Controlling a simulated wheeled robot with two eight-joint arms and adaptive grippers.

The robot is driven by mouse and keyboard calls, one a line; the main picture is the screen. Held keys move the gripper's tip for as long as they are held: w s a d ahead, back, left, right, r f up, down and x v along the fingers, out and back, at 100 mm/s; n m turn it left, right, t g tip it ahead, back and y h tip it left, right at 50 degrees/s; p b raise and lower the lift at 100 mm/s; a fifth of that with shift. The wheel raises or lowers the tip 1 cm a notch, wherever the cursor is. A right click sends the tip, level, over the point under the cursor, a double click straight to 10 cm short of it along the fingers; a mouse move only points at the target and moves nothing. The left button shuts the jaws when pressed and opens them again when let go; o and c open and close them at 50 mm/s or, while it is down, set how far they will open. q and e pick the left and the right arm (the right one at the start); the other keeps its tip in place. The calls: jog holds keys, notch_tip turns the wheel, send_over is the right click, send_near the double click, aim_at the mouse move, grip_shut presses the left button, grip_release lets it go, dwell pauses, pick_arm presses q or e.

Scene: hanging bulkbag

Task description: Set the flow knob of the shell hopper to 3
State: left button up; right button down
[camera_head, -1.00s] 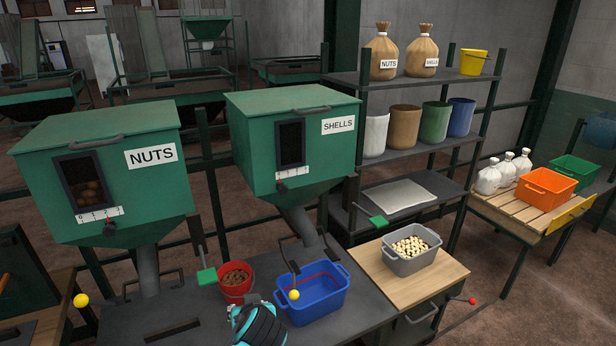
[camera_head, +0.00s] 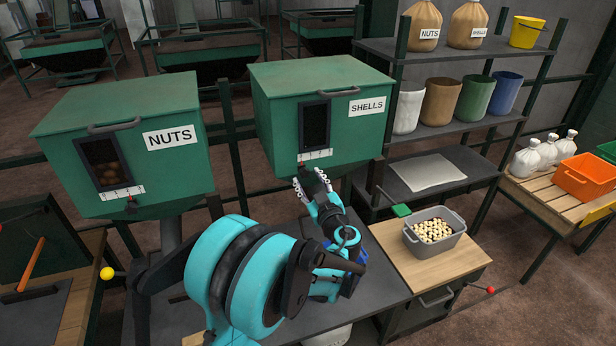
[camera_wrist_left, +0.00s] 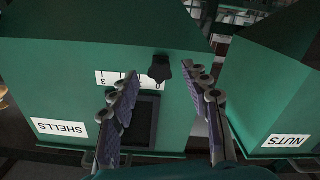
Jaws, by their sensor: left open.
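The shell hopper (camera_head: 275,120) is a green box labelled SHELLS, with a dark window and a white scale (camera_head: 315,155) below it. In the left wrist view the hopper (camera_wrist_left: 60,75) appears upside down. Its dark flow knob (camera_wrist_left: 160,68) sits near the 0 end of the numbered scale (camera_wrist_left: 113,78). My left gripper (camera_head: 311,178) is in front of the hopper's lower front, just below the scale. Its fingers are apart on either side of the knob in the left wrist view (camera_wrist_left: 160,76), with no clear contact. My right gripper is out of view.
The NUTS hopper (camera_head: 120,150), with its own scale and knob, stands to the left. A grey bin (camera_head: 455,241) of pale pieces sits on the wooden top at right. A green-ended lever (camera_head: 401,210) is beside it. My left arm hides much of the bench.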

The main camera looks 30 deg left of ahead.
pick_arm(q)
jog(key=shift+x, duration=1.15)
jog(key=shift+c, duration=0.3)
grip_shut()
jog(key=w+d, duration=0.2)
jog(key=w, duration=0.1)
jog(key=w+d, duration=0.3)
jog(key=shift+w+d+b, duration=0.2)
jog(key=shift+d+b, duration=0.05)
jog(key=shift+b, duration=0.15)
jog(key=shift+w+d, duration=0.25)
jog(key=shift+w, duration=0.05)
jog(key=shift+r, duration=0.15)
jog(key=shift+d, duration=0.1)
